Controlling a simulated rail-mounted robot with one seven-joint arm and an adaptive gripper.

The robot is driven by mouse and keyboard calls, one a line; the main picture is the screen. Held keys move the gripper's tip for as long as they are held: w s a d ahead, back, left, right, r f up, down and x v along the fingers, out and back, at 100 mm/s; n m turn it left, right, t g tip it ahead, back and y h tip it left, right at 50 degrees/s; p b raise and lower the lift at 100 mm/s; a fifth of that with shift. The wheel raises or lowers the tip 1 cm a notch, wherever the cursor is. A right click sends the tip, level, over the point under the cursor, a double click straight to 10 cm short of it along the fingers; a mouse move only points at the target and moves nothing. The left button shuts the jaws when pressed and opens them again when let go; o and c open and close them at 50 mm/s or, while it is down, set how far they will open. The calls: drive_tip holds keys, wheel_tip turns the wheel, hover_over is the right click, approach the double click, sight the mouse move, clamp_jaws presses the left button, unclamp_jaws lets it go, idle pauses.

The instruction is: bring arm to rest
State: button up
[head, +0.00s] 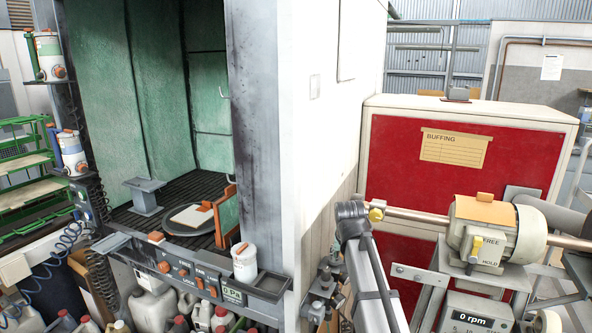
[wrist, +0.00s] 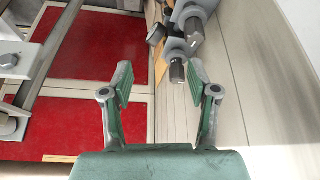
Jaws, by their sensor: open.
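My gripper (wrist: 160,78) shows in the wrist view with its two green fingers spread wide. Nothing is between them. Beyond the fingers are red panels (wrist: 95,45) with pale borders, and a pale wall surface (wrist: 230,110) on the right. Grey cylindrical fittings (wrist: 185,45) show just beyond the right finger, apart from it as far as I can tell. I cannot make out the gripper in the head view.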

drive_tip(key=s+f+n+g, duration=0.1)
drive_tip(key=s+f+g, duration=0.1)
drive_tip(key=s+f, duration=0.75)
drive_tip(key=s+f+g, duration=0.1)
drive_tip(key=s+f, duration=0.4)
drive_tip(key=f, duration=1)
drive_tip(key=s+f+n+g, duration=0.1)
drive_tip(key=s+f+g, duration=0.1)
drive_tip(key=s+f, duration=0.75)
drive_tip(key=s+f+g, duration=0.2)
drive_tip(key=s+f, duration=0.4)
drive_tip(key=s, duration=0.4)
drive_tip(key=s+f+g, duration=0.2)
drive_tip(key=s+f, duration=0.4)
drive_tip(key=s, duration=0.5)
drive_tip(key=s+f+g+y, duration=0.1)
drive_tip(key=s+f+g, duration=0.1)
drive_tip(key=s+f, duration=0.4)
drive_tip(key=s, duration=0.4)
drive_tip(key=shift+s+d+f+g, duration=0.2)
drive_tip(key=shift+d+f+g, duration=0.1)
drive_tip(key=shift+f, duration=0.1)
